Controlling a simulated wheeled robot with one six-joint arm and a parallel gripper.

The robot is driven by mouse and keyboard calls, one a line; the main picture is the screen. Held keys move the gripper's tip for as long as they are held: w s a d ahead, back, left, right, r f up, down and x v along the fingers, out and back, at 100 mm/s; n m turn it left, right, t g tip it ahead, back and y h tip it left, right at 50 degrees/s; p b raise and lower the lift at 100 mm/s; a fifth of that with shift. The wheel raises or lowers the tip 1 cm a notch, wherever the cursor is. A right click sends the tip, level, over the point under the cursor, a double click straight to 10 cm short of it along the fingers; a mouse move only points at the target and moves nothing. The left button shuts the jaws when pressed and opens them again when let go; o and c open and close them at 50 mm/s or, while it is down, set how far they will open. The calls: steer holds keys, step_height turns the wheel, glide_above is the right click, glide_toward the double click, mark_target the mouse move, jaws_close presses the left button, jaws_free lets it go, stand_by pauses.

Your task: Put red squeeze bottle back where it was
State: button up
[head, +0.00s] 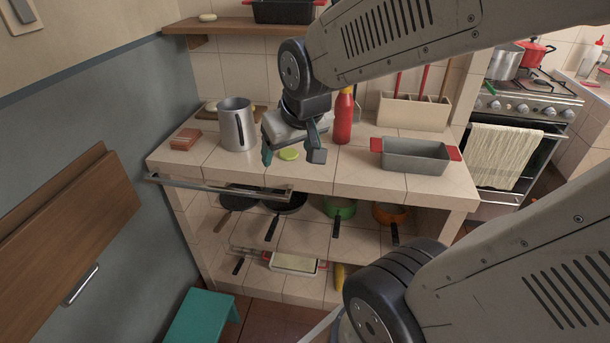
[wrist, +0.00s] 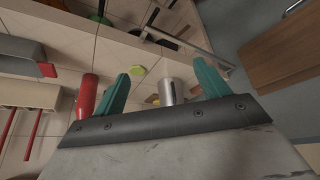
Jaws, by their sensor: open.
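The red squeeze bottle (head: 343,118) stands upright on the tiled counter (head: 330,172), just right of my gripper. It also shows at the left in the wrist view (wrist: 87,95), partly hidden by the gripper body. My gripper (head: 293,158) is open and empty above the counter, its fingers apart and pointing down. In the wrist view the two teal fingers (wrist: 163,85) are spread, with nothing between them but background. A green lid-like disc (head: 289,154) lies on the counter behind the fingers.
A metal pitcher (head: 237,125) and a reddish box (head: 186,139) stand at the left. A grey loaf pan with red handles (head: 416,156) sits right of the bottle. A utensil holder (head: 413,110) is behind it. A rail (head: 222,188) runs along the counter front.

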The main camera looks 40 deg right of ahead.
steer(key=s+a+r+n+g, duration=0.1)
steer(key=s+a+g, duration=0.1)
steer(key=s, duration=0.4)
steer(key=s+a+r+g+y, duration=0.1)
steer(key=s+a+r+g, duration=0.1)
steer(key=s+a, duration=0.2)
steer(key=s, duration=0.3)
steer(key=shift+s+n, duration=0.15)
steer(key=shift+n, duration=0.25)
steer(key=shift+d+r, duration=0.1)
